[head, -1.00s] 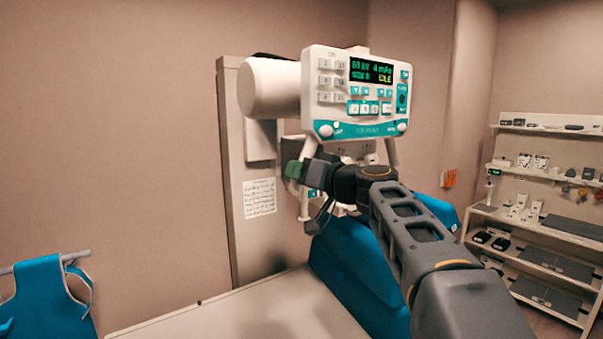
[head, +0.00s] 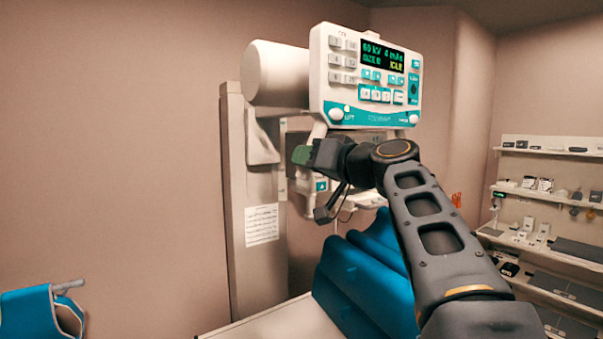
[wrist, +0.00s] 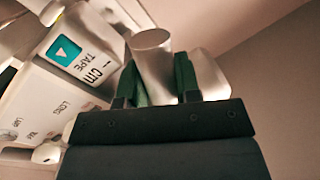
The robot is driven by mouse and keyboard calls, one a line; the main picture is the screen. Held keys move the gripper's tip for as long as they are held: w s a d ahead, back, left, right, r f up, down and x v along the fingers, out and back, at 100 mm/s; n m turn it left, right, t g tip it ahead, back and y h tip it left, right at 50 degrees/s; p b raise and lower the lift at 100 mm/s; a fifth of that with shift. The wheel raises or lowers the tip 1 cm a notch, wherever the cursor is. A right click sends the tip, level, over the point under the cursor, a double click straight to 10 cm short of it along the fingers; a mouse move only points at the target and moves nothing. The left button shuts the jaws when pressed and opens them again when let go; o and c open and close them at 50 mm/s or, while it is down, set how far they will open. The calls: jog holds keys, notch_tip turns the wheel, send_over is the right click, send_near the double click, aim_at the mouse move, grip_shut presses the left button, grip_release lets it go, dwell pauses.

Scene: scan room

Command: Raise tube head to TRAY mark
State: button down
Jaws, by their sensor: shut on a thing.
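The tube head (head: 275,75) is a white cylinder with a control panel (head: 350,100) on its front, carried on a tall column (head: 235,180). The display shows kV and mAs values and a yellow word that looks like IDLE. My gripper (head: 300,155) is below the panel's left side, at the handle. In the wrist view, my green fingers (wrist: 158,82) are shut around a silver handle bar (wrist: 152,60). I cannot make out a TRAY mark in either view.
A printed sheet (head: 262,225) hangs on the column. A blue padded chair or couch (head: 365,270) stands below the tube head. A pale tabletop (head: 280,325) is in front. Shelves (head: 550,190) with small devices stand at the right. A blue apron (head: 35,310) hangs at lower left.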

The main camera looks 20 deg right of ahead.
jog(key=shift+r, duration=0.55)
jog(key=c, duration=1.1)
grip_release()
jog(key=shift+s+f, duration=0.1)
jog(key=shift+s+d, duration=0.2)
jog(key=shift+s, duration=0.05)
jog(key=b+v, duration=0.5)
jog(key=v, duration=0.8)
